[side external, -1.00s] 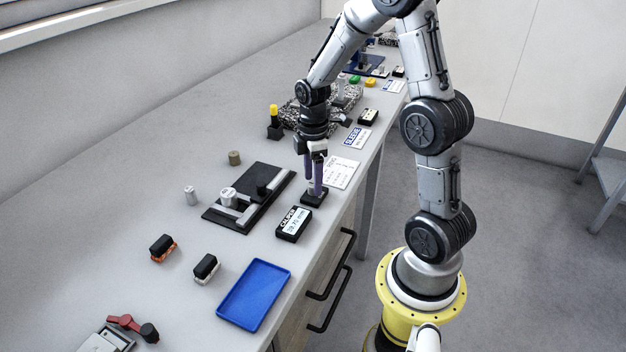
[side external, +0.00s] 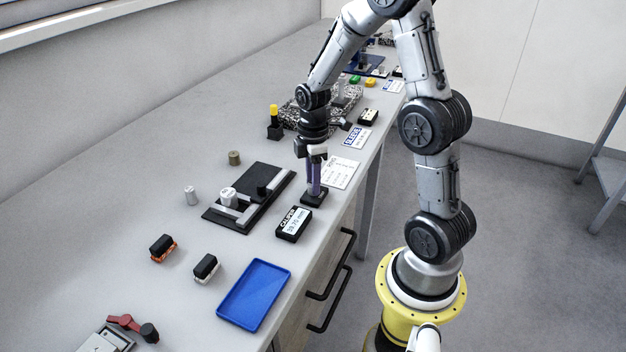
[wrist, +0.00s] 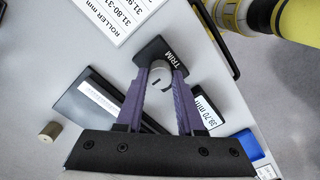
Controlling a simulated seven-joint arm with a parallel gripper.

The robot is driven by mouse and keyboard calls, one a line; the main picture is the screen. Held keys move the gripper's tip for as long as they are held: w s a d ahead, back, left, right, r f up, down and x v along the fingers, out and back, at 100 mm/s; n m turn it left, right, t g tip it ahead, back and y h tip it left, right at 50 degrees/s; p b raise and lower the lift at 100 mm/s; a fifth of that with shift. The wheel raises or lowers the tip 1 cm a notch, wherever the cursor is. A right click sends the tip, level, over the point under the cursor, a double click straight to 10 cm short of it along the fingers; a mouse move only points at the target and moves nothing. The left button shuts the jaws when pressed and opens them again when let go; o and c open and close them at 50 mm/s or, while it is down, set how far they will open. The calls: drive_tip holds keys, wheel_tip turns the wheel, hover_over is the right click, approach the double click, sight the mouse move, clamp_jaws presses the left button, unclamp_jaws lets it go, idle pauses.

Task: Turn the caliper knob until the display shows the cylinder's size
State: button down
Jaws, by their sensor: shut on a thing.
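My gripper (wrist: 155,82) points down and is shut on the grey caliper knob (wrist: 158,92), its purple fingers on either side. The knob stands on a black base marked TRIM (wrist: 160,52); this base also shows in the side view (side external: 313,198). The caliper display (side external: 294,224) lies in front of the base and seems to read 39.70 mm; part of it shows in the wrist view (wrist: 200,108). The caliper (side external: 247,202) is a black plate with grey jaws. A silver cylinder (side external: 229,196) stands at its jaws; whether both jaws touch it is unclear.
A white printed card (side external: 341,173) lies behind the base. A silver cylinder (side external: 191,196) and a brown one (side external: 234,158) stand beyond the caliper. A blue tray (side external: 253,294) and two small black-topped blocks (side external: 162,248) (side external: 206,267) lie nearer the camera.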

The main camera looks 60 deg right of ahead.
drive_tip(key=shift+m, duration=0.4)
drive_tip(key=m, duration=0.3)
drive_tip(key=shift+m, duration=0.3)
drive_tip(key=m, duration=0.4)
drive_tip(key=shift+m, duration=0.3)
drive_tip(key=m, duration=0.4)
drive_tip(key=shift+d+m, duration=0.1)
drive_tip(key=shift+m, duration=2.3)
drive_tip(key=c, duration=0.5)
unclamp_jaws()
